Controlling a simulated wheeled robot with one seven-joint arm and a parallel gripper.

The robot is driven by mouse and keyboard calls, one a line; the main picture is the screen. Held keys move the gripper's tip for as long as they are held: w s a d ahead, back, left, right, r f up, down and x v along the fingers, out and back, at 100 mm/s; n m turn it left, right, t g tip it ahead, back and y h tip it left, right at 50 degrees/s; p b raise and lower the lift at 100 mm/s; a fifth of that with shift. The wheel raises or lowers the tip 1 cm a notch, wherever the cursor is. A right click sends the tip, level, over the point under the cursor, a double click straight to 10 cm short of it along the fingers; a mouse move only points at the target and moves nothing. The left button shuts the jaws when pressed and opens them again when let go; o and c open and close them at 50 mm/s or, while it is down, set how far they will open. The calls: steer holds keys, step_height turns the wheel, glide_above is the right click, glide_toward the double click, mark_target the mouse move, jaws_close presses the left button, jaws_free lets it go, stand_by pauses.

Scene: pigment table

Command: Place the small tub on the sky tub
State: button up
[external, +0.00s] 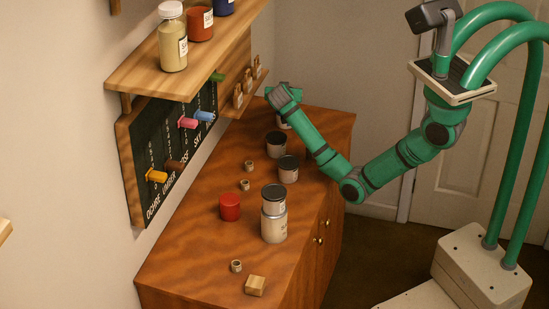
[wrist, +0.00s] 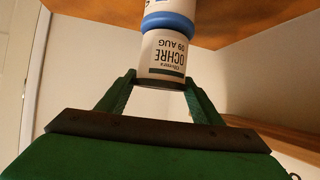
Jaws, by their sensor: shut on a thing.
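The small tub (wrist: 170,50) is pale with a dark lid and a label reading OCHRE 09 AUG. The wrist view shows it upside down, between the fingers of my gripper (wrist: 158,88), which is shut on it near its lid. Its base meets the blue lid (wrist: 168,20) of another pale tub, apparently the sky tub; they look touching and in line. In the external view my gripper (external: 284,95) is at the far end of the cabinet top, with part of a pale tub (external: 284,123) visible under it. The arm hides most of this stack there.
On the cabinet top (external: 190,250) stand a two-tub stack (external: 274,225), dark-lidded tubs (external: 288,170) and (external: 276,146), a red tub (external: 230,207), several small rings (external: 236,266) and a wooden block (external: 255,285). A shelf (external: 200,68) and pegged board (external: 160,150) are on the left wall.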

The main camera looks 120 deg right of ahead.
steer(key=shift+f, duration=0.35)
steer(key=o, duration=1.2)
steer(key=shift+r, duration=0.1)
steer(key=shift+w+a+r, duration=0.15)
steer(key=v, duration=1.1)
steer(key=shift+w+a+r, duration=0.1)
steer(key=shift+w+a, duration=0.05)
steer(key=shift+a, duration=0.1)
